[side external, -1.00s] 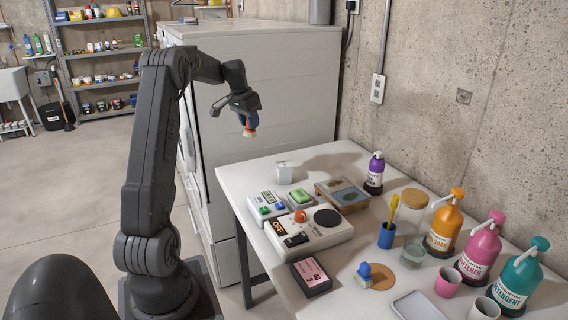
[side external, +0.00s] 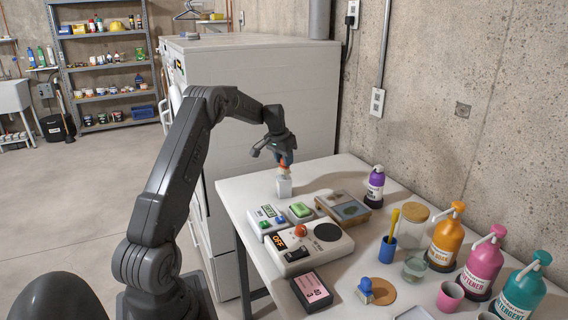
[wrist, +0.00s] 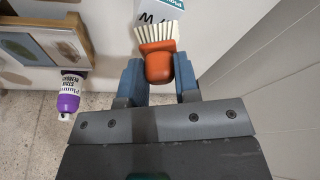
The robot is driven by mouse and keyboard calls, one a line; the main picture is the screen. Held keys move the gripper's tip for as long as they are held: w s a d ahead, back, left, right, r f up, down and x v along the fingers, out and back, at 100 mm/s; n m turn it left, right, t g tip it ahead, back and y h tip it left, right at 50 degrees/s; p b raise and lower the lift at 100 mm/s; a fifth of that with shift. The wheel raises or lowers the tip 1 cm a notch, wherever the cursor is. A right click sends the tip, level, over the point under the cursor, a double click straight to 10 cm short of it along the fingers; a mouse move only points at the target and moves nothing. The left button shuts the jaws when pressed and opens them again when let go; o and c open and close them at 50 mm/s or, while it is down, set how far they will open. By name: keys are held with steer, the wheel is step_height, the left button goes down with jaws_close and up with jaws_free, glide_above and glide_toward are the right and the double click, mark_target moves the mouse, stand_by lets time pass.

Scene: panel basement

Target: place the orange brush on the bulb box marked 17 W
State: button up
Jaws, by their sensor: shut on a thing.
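The orange brush (wrist: 158,62) has pale bristles (wrist: 154,34) pointing away from my gripper. My gripper (wrist: 160,78) is shut on the brush's orange handle, one blue-grey finger on each side. The box also shows at the top edge of the wrist view (wrist: 166,10), partly hidden by the bristles. A "W" is legible on it; its number is not. I cannot tell whether the bristles touch the box.
Left of the box in the wrist view are a framed board (wrist: 42,45) and a purple-capped bottle (wrist: 70,95). A tall white cabinet (side external: 265,100) rises close behind. Bottles line the right side.

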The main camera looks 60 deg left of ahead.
steer(key=shift+f, duration=0.75)
steer(key=shift+f, duration=0.1)
steer(key=o, duration=0.9)
steer(key=shift+f, duration=0.1)
steer(key=shift+o, duration=0.2)
